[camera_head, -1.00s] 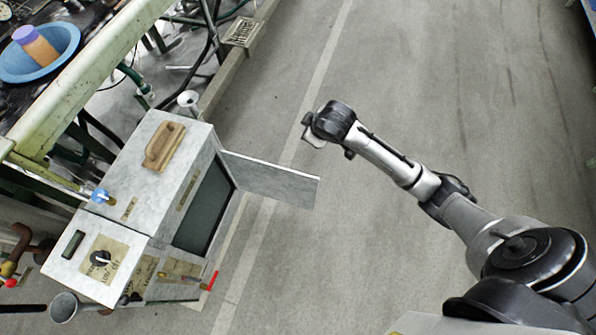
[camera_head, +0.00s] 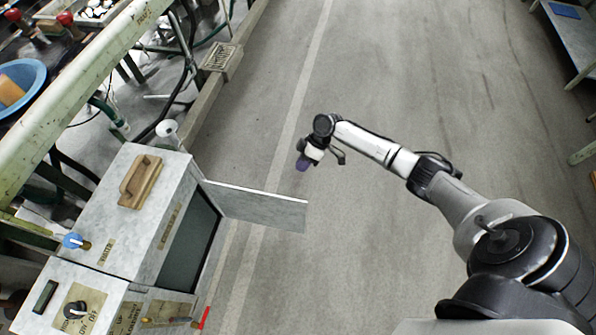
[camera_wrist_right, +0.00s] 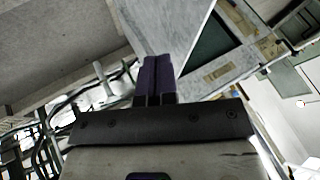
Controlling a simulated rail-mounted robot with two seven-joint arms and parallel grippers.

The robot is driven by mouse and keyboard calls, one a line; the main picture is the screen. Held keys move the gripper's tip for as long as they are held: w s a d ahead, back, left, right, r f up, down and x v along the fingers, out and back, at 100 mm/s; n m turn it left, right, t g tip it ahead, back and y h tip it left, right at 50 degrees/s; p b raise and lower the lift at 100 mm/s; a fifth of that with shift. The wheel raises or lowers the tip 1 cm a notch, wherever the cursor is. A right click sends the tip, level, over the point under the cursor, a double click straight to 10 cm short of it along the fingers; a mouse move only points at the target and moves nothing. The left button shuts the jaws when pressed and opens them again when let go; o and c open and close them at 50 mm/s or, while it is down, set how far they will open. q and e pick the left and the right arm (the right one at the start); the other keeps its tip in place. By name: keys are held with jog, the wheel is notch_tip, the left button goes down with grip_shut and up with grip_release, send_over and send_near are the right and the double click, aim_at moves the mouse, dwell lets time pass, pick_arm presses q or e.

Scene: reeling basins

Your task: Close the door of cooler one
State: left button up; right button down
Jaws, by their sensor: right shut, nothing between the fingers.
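The cooler (camera_head: 150,215) is a grey box at the left, with a wooden handle block on its top. Its door (camera_head: 255,206) stands open, swung out to the right from the far side of the dark opening (camera_head: 188,245). My right gripper (camera_head: 302,164) is shut and empty, beyond the door's free end and apart from it in the head view. In the right wrist view, its purple fingers (camera_wrist_right: 156,75) are together, with grey panel surfaces of the cooler (camera_wrist_right: 235,70) beyond them. My left gripper is in neither view.
A pale green rail (camera_head: 85,90) and hoses run along the left, with a blue basin (camera_head: 20,85) behind the rail. The floor (camera_head: 430,90) right of the door is clear. A table (camera_head: 575,35) stands at the far right.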

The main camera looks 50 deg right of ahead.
jog(key=s+a+f+b, duration=0.1)
jog(key=a+f+b, duration=0.2)
jog(key=a+f, duration=0.3)
jog(key=shift+s+a+f+b, duration=0.15)
jog(key=shift+a+f+b, duration=0.2)
jog(key=shift+a, duration=0.85)
jog(key=shift+r, duration=0.1)
